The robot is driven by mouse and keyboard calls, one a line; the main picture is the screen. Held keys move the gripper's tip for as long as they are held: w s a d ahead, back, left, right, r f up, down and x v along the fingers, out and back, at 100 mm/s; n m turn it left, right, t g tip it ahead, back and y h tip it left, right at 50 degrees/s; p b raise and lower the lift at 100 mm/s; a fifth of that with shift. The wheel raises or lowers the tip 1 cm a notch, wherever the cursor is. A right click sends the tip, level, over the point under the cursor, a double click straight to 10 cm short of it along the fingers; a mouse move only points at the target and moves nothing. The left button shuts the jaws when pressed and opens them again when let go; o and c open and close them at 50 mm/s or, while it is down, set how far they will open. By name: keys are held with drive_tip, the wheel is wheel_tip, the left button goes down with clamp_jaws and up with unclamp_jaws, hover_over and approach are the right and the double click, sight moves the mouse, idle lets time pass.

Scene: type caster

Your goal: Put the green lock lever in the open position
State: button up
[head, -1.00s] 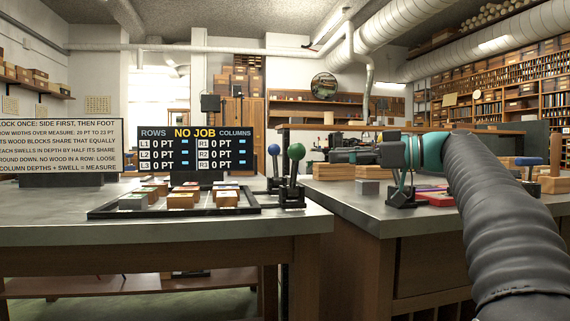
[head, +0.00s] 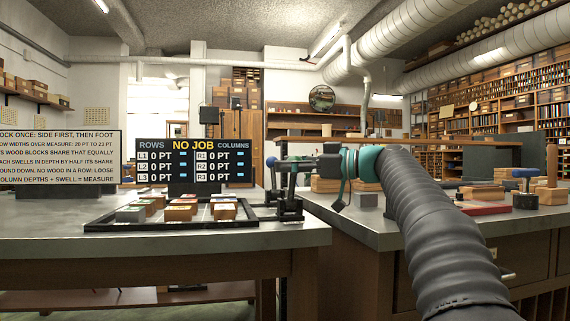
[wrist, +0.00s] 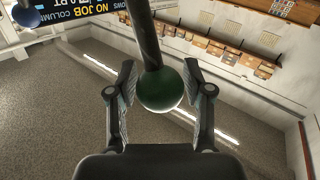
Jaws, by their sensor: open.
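The green lock lever (wrist: 159,90) has a dark green ball knob on a dark shaft. In the wrist view the knob sits between the two fingers of my gripper (wrist: 158,75), with gaps on both sides. My gripper (head: 284,165) is open and spread around the knob, not closed on it. In the head view the gripper hides the green knob, and the black lever base (head: 287,208) shows below it. The blue-knobbed lever (head: 272,161) stands just left of the gripper; its knob also shows at the top left of the wrist view (wrist: 27,15).
A black frame (head: 150,224) with several wood-and-metal blocks (head: 180,210) lies on the left bench (head: 290,238). A display (head: 193,160) reading NO JOB stands behind it. A right bench (head: 370,232) carries blocks and a red item (head: 490,209).

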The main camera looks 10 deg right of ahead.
drive_tip(key=shift+w+a, duration=0.25)
drive_tip(key=shift+a, duration=0.3)
drive_tip(key=c, duration=1)
drive_tip(key=shift+a, duration=0.1)
clamp_jaws()
drive_tip(key=shift+f, duration=0.1)
